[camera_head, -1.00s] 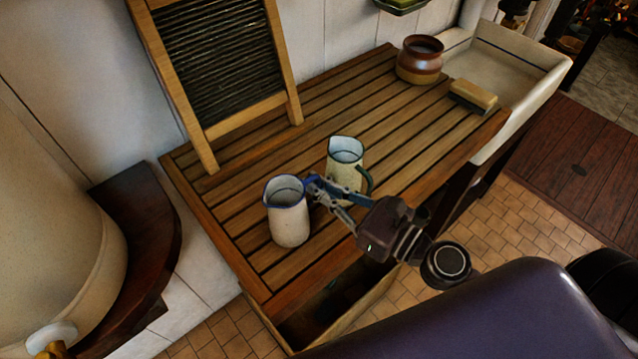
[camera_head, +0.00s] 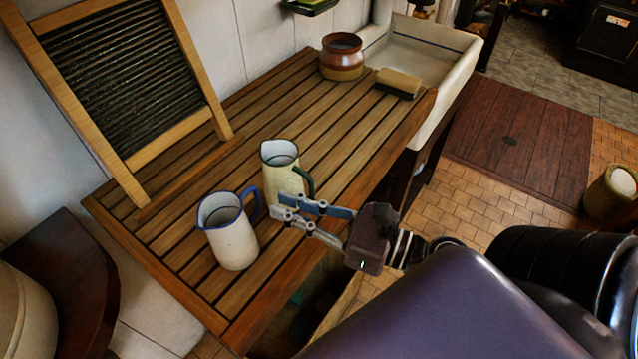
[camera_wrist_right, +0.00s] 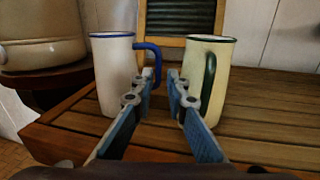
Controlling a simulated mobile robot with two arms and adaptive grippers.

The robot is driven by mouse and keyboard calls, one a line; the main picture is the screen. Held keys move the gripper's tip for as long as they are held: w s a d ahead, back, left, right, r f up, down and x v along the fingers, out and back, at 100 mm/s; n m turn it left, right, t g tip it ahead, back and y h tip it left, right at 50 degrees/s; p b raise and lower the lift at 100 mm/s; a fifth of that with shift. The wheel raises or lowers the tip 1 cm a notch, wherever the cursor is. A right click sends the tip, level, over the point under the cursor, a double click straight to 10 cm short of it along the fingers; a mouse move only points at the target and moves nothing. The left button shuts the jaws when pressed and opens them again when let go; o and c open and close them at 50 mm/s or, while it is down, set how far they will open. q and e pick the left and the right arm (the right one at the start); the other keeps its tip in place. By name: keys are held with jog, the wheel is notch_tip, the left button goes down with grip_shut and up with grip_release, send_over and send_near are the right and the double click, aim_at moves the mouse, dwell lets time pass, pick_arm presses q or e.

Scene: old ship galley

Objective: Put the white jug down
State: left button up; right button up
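The white jug (camera_head: 231,236) with a blue rim and blue handle stands upright on the slatted wooden board (camera_head: 172,195), near its front left part. It also shows at the left in the right wrist view (camera_wrist_right: 112,75). My right gripper (camera_head: 279,205) is open and empty, just right of the blue handle and apart from it. In the right wrist view its two fingers (camera_wrist_right: 161,76) are spread with nothing between them; the left fingertip overlaps the lower handle in the picture. My left gripper is not in view.
A cream jug (camera_head: 281,176) with a green handle stands close behind my right gripper. A washboard (camera_head: 130,80) leans at the back left. A brown pot (camera_head: 341,58) and a brush (camera_head: 398,82) are at the far end by the sink (camera_head: 415,50). The board's middle is clear.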

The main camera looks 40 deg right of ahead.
jog(key=b+v, duration=0.1)
jog(key=v, duration=0.3)
jog(key=shift+f+b, duration=0.15)
jog(key=shift+b, duration=0.15)
jog(key=shift+v, duration=0.9)
